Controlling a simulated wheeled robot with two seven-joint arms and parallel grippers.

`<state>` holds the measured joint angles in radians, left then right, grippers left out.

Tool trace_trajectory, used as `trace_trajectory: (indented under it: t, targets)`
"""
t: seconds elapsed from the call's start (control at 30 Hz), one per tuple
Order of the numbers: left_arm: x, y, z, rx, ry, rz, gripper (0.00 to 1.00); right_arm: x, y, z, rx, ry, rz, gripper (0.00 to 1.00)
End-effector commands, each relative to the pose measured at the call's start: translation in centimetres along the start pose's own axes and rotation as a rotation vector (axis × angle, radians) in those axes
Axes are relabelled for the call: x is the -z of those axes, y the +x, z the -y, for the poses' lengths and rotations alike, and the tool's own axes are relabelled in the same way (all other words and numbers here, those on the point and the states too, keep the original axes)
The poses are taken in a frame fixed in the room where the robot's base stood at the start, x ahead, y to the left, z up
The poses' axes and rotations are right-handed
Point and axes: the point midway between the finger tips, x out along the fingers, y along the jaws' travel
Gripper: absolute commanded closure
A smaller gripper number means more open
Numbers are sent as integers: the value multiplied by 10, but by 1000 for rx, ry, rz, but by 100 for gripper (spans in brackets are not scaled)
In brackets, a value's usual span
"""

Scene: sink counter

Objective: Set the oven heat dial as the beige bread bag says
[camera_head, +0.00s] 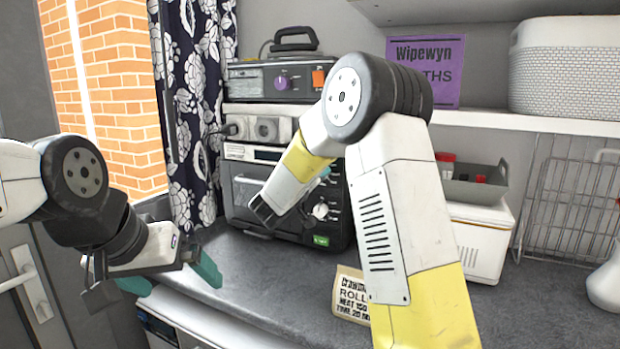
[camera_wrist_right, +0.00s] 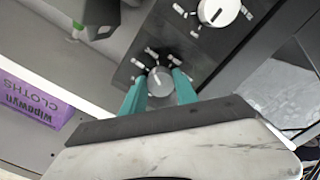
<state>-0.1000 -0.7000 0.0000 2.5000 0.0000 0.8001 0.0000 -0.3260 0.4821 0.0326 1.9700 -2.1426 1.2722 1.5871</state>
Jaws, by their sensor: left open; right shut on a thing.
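The black oven (camera_head: 240,198) stands at the back of the counter. The beige bread bag (camera_head: 349,296) lies on the counter, partly hidden by my right arm; its readable text includes "ROLLS", "HEAT 150" and "TIME 20", with line ends covered. In the wrist view, my right gripper (camera_wrist_right: 158,90) is shut on a round grey upper oven dial (camera_wrist_right: 160,77), a finger on each side. A second, white dial (camera_wrist_right: 218,11) is free; it shows below in the head view (camera_head: 320,211). Dial labels are unreadable. My left gripper (camera_head: 170,278) is open and empty over the counter's left front.
A device with a purple knob (camera_head: 283,82) sits above the oven. A white box (camera_head: 483,237) with a grey tray (camera_head: 470,186) on it and a wire rack (camera_head: 572,200) stand at right. A purple cloths pack (camera_head: 440,65) is on the shelf. The counter's middle is mostly clear.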

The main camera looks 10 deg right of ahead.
Motion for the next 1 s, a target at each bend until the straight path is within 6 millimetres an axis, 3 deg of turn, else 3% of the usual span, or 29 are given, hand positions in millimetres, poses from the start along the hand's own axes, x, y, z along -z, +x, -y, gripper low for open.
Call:
trace_trajectory:
  t: [0.4,1.0]
  targets:
    - [0,0,0,0,0,0,0,-2,0,3,4,231,4,100]
    - [0,0,0,0,0,0,0,-2,-1,3,4,282,4,100]
